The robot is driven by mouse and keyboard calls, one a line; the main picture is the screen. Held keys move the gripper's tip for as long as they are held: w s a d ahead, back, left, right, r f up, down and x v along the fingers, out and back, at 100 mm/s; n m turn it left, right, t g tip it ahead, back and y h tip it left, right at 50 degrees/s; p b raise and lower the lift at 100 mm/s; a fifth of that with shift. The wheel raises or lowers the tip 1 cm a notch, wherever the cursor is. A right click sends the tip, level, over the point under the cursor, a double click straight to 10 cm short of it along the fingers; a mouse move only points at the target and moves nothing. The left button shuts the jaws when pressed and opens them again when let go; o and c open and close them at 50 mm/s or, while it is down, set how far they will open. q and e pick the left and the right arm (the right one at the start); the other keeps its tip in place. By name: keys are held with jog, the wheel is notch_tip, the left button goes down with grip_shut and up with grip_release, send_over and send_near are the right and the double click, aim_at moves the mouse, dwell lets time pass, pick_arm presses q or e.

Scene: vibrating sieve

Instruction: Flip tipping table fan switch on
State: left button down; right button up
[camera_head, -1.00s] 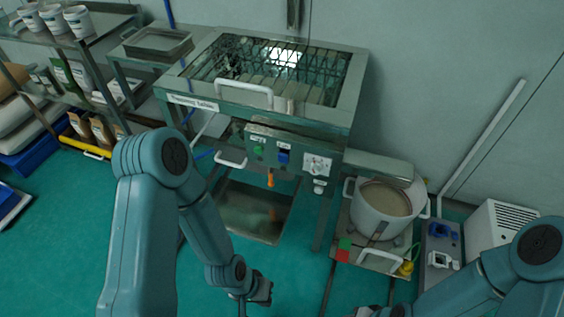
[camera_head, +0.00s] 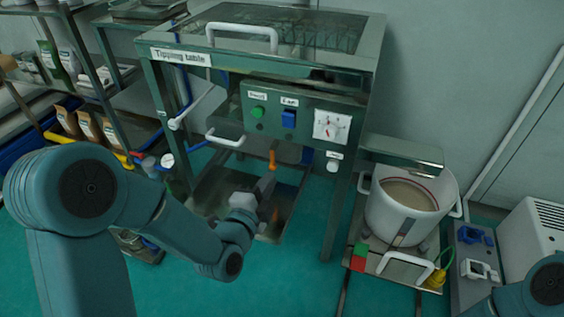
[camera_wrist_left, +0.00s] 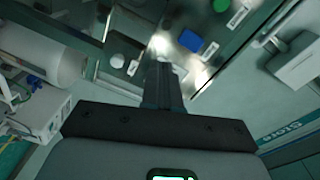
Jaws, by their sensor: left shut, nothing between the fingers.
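The tipping table (camera_head: 180,57) stands ahead with a steel control panel on its front. The fan switch is a blue rocker (camera_head: 289,118) under a small label on that panel; it also shows in the wrist view (camera_wrist_left: 190,40). I cannot tell which way it is tipped. My left gripper (camera_head: 267,184) is shut and empty, below the panel and apart from the switch, by the orange handle (camera_head: 272,160). In the wrist view the shut fingers (camera_wrist_left: 163,75) point toward the panel. My right gripper is out of view; only part of that arm shows.
White handles (camera_head: 224,139) stick out below the panel. Shelves with bags are at left.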

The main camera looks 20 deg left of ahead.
aim_at(286, 119)
pick_arm(q)
jog(key=r+m+t+b, duration=0.1)
jog(key=a+r+m+t+b, duration=0.1)
jog(key=r+m+t, duration=0.1)
jog(key=shift+s+r+y, duration=0.15)
jog(key=shift+s+y, duration=0.05)
jog(key=shift+y, duration=0.2)
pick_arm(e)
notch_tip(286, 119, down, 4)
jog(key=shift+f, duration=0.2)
pick_arm(q)
jog(key=b+x, duration=0.1)
jog(key=x, duration=1.3)
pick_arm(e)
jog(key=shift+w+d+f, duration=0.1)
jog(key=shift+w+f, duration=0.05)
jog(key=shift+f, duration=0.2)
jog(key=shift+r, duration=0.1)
